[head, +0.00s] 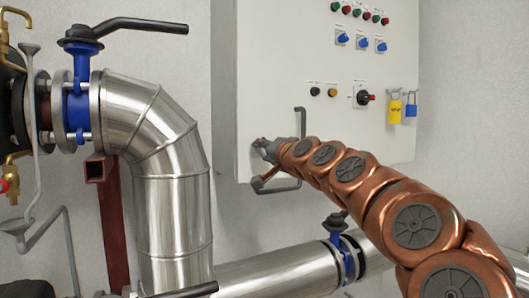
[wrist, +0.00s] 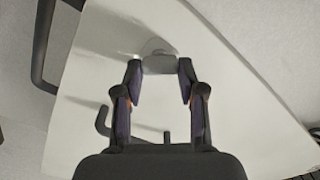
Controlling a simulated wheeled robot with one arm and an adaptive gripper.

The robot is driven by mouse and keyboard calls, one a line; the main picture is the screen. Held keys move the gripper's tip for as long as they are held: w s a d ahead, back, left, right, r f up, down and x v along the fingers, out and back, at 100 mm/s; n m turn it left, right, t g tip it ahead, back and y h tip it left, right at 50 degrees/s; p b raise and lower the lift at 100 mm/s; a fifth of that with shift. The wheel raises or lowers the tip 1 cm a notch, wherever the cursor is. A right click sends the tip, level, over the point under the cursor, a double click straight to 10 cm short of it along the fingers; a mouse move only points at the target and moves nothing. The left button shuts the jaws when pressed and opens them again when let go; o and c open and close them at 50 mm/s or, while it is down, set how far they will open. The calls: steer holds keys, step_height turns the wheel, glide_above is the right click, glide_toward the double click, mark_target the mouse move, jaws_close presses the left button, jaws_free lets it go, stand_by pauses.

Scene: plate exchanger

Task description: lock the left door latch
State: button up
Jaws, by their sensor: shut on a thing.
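The left door latch (wrist: 158,48) is a small grey rounded piece on the white cabinet door, seen at the top middle of the wrist view. My gripper (wrist: 159,66) reaches it with one finger on each side, shut on it. In the head view my gripper (head: 262,147) is at the lower left part of the cabinet front, and the latch is mostly hidden by it there. Which way the latch is turned is hard to tell.
The white cabinet (head: 250,70) carries lamps, blue switches and two padlocks (head: 395,110). A large steel pipe (head: 170,190) stands left, and a horizontal pipe (head: 280,270) runs below.

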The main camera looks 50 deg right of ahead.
steer(key=shift+f+m+p, duration=0.1)
steer(key=shift+m+p, duration=1.85)
steer(key=shift+m, duration=1.85)
steer(key=o, duration=1.1)
steer(key=shift+o, duration=0.2)
steer(key=v, duration=1.2)
